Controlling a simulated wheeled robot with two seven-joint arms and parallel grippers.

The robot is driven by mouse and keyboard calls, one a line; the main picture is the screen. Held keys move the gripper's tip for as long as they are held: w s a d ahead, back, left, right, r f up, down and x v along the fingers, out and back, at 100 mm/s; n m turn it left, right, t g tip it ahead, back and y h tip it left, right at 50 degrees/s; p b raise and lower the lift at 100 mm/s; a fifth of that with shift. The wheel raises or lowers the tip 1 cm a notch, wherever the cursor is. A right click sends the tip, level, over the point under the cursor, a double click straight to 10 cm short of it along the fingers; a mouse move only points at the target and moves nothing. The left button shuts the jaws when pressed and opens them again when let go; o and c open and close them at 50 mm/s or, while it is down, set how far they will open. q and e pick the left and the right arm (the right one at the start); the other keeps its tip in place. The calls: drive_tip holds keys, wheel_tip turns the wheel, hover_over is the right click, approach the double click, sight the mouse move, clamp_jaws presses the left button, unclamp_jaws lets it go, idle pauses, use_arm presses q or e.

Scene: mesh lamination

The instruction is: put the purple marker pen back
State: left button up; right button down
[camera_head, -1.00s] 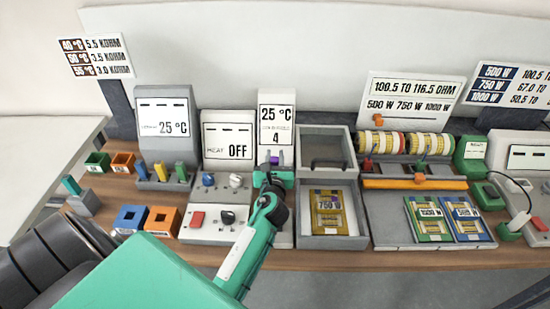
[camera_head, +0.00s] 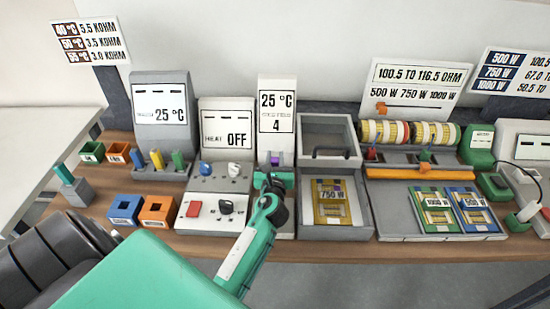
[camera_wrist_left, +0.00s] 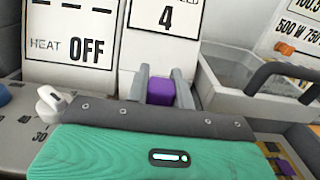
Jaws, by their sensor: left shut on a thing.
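My left gripper (camera_head: 274,172) is in front of the grey station with the "25 °C" and "4" display (camera_head: 277,115). In the left wrist view its two grey fingers (camera_wrist_left: 160,88) are shut on a purple block-like piece (camera_wrist_left: 160,92), which I take to be the purple marker pen. The same purple piece shows small in the head view (camera_head: 275,160). Its lower part is hidden by the gripper, so I cannot tell whether it touches the station. My right gripper is not in view.
To the left is the "HEAT OFF" box (camera_head: 226,140) with knobs. To the right is an open grey bin (camera_head: 328,133) with a dark handle, above a tray (camera_head: 335,232) holding a "750 W" packet (camera_head: 332,208), which has a small purple patch. Blue and orange cups (camera_head: 157,210) stand at front left.

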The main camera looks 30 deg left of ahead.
use_arm(q)
drive_tip(key=o, duration=0.9)
drive_tip(key=b+v, duration=0.2)
drive_tip(key=v, duration=1)
drive_tip(key=shift+s+d+f+b, duration=0.15)
drive_tip(key=shift+s+b, duration=0.1)
drive_tip(key=shift+b, duration=0.05)
drive_tip(key=shift+s+d, duration=0.35)
drive_tip(key=shift+s, duration=0.2)
